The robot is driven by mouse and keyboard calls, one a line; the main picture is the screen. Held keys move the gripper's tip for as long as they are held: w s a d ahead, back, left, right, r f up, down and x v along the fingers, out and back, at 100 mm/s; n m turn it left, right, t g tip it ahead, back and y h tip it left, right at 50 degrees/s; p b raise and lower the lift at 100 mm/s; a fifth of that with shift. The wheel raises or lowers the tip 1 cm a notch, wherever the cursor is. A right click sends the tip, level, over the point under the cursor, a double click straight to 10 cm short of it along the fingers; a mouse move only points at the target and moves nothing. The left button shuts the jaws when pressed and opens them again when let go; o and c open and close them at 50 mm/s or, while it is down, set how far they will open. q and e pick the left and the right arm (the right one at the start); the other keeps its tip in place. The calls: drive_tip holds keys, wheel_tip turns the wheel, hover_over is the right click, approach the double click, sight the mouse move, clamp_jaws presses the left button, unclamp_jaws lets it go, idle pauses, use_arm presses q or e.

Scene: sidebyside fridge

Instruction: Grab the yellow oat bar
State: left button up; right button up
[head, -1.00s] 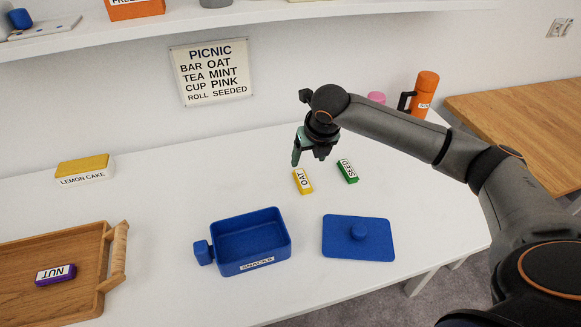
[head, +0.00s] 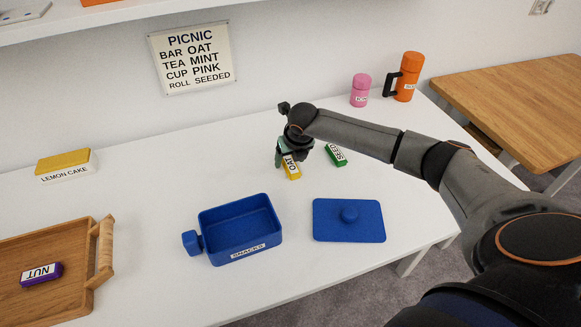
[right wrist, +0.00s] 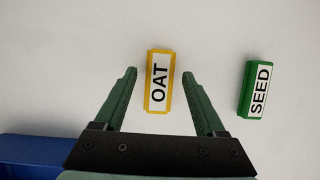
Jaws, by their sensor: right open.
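The yellow oat bar (head: 291,168) lies on the white table with a white label reading OAT. In the right wrist view the oat bar (right wrist: 160,80) lies between the two green fingers, with a gap on each side. My right gripper (head: 290,155) is open and empty above the bar; it also shows in the right wrist view (right wrist: 158,85). In the head view the gripper hides part of the bar's far end. I cannot tell the exact height of the fingers over the table. My left gripper is not in view.
A green seed bar (head: 336,155) lies just right of the oat bar; it shows in the right wrist view (right wrist: 256,90). A blue open box (head: 235,245) and its lid (head: 330,232) are nearer. A wooden tray (head: 75,303) with a purple nut bar (head: 41,274) is at left.

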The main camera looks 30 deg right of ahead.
drive_tip(key=shift+w+f, duration=0.1)
drive_tip(key=shift+f, duration=0.2)
drive_tip(key=shift+f, duration=0.25)
idle(0.4)
drive_tip(key=shift+c, duration=0.3)
clamp_jaws()
